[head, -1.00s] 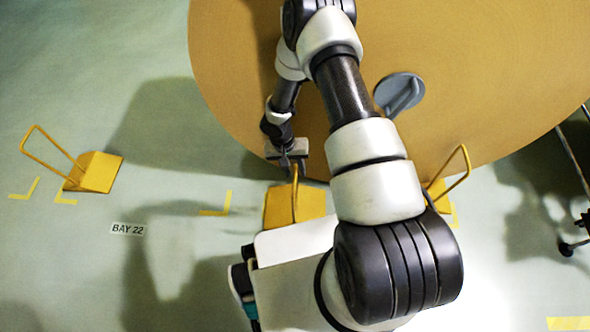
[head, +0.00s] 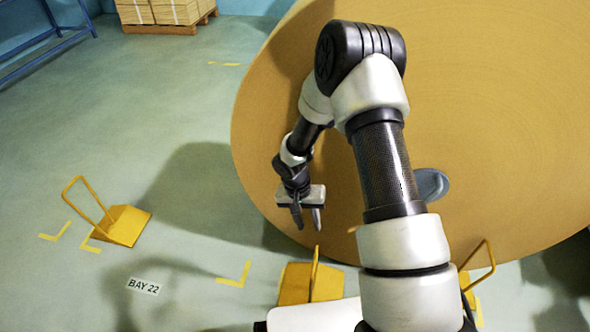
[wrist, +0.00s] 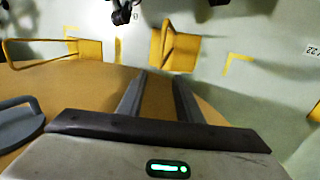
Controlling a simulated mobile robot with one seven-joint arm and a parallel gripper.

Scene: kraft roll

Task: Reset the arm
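My gripper (head: 307,219) hangs in front of the lower left part of the big kraft roll (head: 500,130), fingers pointing down. In the wrist view my gripper's two fingers (wrist: 158,92) stand apart with nothing between them but the brown roll face behind. The gripper is open and empty. A yellow wedge chock with a loop handle (head: 296,283) lies on the floor just below the gripper in the head view. It also shows beyond the fingertips in the wrist view (wrist: 180,50), apart from them.
Another yellow chock (head: 125,226) stands on the floor at left, near yellow corner marks and a BAY 22 label (head: 143,286). A third chock handle (head: 480,262) shows right of my arm. A grey disc (head: 432,184) sits on the roll face. A pallet of boxes (head: 165,12) stands at the back. Open floor lies left.

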